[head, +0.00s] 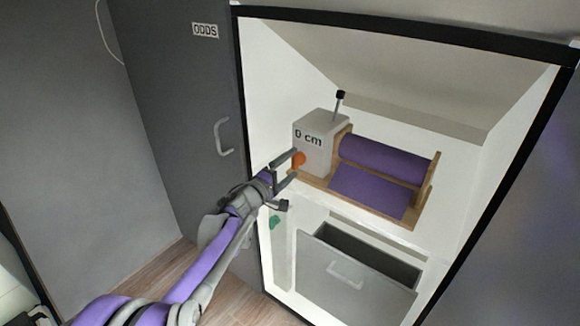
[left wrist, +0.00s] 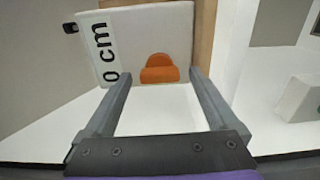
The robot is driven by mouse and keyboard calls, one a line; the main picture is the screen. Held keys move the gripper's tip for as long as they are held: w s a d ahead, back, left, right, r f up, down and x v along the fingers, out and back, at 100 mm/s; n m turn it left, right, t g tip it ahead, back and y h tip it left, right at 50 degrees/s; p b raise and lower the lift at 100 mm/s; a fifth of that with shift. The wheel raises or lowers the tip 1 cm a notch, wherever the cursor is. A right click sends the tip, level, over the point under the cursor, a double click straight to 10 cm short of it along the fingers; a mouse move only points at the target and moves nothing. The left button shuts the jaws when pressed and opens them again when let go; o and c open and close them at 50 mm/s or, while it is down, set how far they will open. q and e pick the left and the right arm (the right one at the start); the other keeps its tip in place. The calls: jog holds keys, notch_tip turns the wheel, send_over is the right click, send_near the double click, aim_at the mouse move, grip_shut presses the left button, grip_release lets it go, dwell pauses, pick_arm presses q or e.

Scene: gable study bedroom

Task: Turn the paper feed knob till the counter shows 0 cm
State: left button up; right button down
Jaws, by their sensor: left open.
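The paper feeder's grey box (head: 315,150) stands on a wooden base in the cabinet, and its counter (head: 308,138) reads 0 cm. An orange knob (head: 299,159) sits on the box's front face below the counter. In the left wrist view the orange knob (left wrist: 159,69) lies between and just beyond the fingertips, and the counter (left wrist: 103,54) shows sideways. My left gripper (head: 287,164) is open around the knob's line, with no clear contact on it. A purple paper roll (head: 385,158) lies beside the box, with a purple sheet below. My right gripper is not in view.
A black-tipped lever (head: 340,98) rises from behind the box. An open grey drawer (head: 345,268) is below the shelf. A small green object (head: 274,222) is under my left wrist.

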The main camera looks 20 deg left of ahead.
pick_arm(q)
jog(key=p+v, duration=0.1)
jog(key=v, duration=0.9)
jog(key=shift+s, duration=0.4)
jog(key=shift+a, duration=0.15)
